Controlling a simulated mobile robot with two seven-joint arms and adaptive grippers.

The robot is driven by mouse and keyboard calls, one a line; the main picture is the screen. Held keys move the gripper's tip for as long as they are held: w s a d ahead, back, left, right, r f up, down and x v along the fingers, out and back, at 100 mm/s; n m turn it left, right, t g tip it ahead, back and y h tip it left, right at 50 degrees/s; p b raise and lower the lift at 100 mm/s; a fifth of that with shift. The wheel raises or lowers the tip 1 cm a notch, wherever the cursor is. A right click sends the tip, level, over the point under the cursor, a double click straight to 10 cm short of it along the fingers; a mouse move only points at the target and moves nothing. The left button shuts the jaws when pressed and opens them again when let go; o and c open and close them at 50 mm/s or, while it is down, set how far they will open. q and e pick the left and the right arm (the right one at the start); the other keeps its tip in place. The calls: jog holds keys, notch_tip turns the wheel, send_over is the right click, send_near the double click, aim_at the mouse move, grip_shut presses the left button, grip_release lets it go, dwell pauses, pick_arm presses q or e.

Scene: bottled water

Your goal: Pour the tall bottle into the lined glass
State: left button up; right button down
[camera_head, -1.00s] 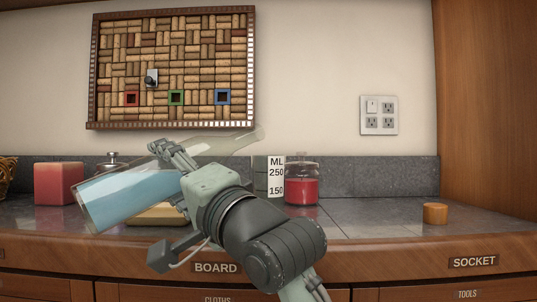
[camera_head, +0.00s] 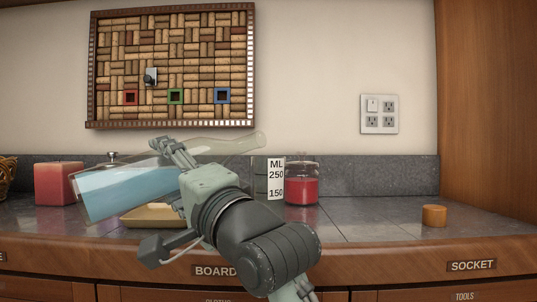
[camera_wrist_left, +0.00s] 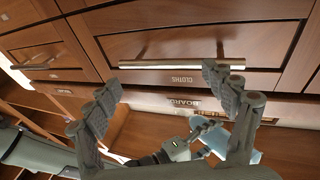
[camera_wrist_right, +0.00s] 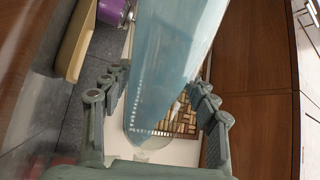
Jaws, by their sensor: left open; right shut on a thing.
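The tall clear bottle (camera_head: 128,191) holds blue liquid and is tilted, its base low at left and its neck at upper right. My right gripper (camera_head: 172,150) is shut around its body; the right wrist view also shows the bottle (camera_wrist_right: 170,70) between the fingers. The bottle's mouth is above and left of a glass of red liquid (camera_head: 301,190). A white ML scale marked 250 and 150 (camera_head: 276,178) is beside that glass. My left gripper (camera_wrist_left: 163,90) is open and empty before the drawers.
A red block (camera_head: 57,184) and a yellowish tray (camera_head: 150,216) are on the left of the counter. An orange-brown round piece (camera_head: 434,215) is at right. A cork board (camera_head: 172,60) and an outlet plate (camera_head: 379,114) are on the wall. The counter's right middle is clear.

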jog(key=shift+d+r+m+p, duration=0.1)
jog(key=shift+r+m+p, duration=0.3)
jog(key=shift+r+p, duration=0.3)
pick_arm(q)
jog(key=a+f+g+y+p, duration=0.1)
jog(key=a+f+g+y, duration=0.4)
jog(key=f, duration=0.7)
pick_arm(e)
jog(key=shift+r+m, duration=0.4)
jog(key=shift+r, duration=0.2)
jog(key=shift+r+m+t+p, duration=0.3)
jog(key=shift+r+m+p, duration=0.1)
jog(key=shift+p, duration=0.35)
jog(key=shift+r+m+h+p, duration=0.3)
jog(key=shift+r+h+p, duration=0.15)
jog(key=shift+p, duration=0.3)
pick_arm(q)
jog(key=s+a+f+n+g+y, duration=0.1)
jog(key=s+a+f+g+y, duration=0.2)
jog(key=s+a+f+g, duration=0.5)
jog(key=shift+s+a+f+n+g, duration=0.3)
jog(key=shift+s+a+f+n, duration=0.15)
jog(key=shift+s+a, duration=1.05)
jog(key=shift+w+a, duration=0.1)
jog(key=shift+a, duration=0.2)
pick_arm(e)
jog(key=shift+r, duration=0.1)
